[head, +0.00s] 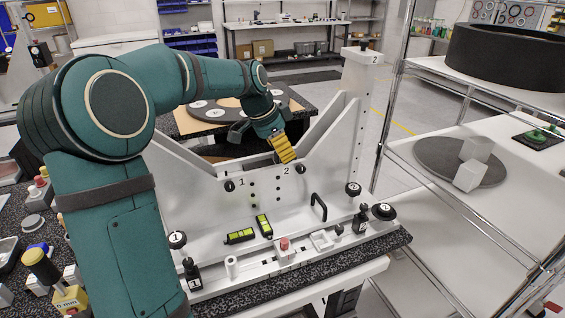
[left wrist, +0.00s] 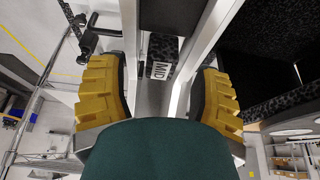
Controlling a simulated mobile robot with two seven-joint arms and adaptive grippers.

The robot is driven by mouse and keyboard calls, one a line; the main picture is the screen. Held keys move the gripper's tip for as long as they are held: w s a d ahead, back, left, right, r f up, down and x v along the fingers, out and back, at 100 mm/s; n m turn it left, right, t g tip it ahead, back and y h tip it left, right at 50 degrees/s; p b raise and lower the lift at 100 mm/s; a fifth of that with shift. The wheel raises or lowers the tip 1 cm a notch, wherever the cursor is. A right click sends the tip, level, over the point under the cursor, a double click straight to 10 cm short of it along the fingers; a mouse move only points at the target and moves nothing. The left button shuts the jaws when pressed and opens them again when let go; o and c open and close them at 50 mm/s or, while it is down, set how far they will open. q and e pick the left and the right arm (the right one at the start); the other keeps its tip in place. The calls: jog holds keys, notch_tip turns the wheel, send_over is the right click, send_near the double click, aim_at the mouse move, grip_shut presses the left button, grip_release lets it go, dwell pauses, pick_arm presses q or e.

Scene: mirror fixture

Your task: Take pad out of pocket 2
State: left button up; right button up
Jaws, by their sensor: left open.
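The white mirror fixture (head: 215,215) stands upright on the bench, with numbers 1 and 2 on its front. My left gripper (head: 281,148) is at the top of the fixture, above the number 2, with its yellow fingers reaching down behind the front plate. In the left wrist view the gripper (left wrist: 163,75) is open, one yellow finger on each side. A dark speckled block with a white MID label (left wrist: 162,52) shows ahead between the fingers, apart from both, among white fixture walls. I cannot tell whether this block is the pad. Pocket 2's inside is hidden in the head view.
Black knobs (head: 353,189), a black handle (head: 319,207) and two green-faced black devices (head: 240,236) are on the fixture. A white shelf with a grey disc (head: 440,165) and white blocks is at the right.

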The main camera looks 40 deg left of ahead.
pick_arm(q)
jog(key=shift+w+f, duration=0.15)
jog(key=shift+f, duration=0.2)
grip_shut()
jog(key=shift+r, duration=0.1)
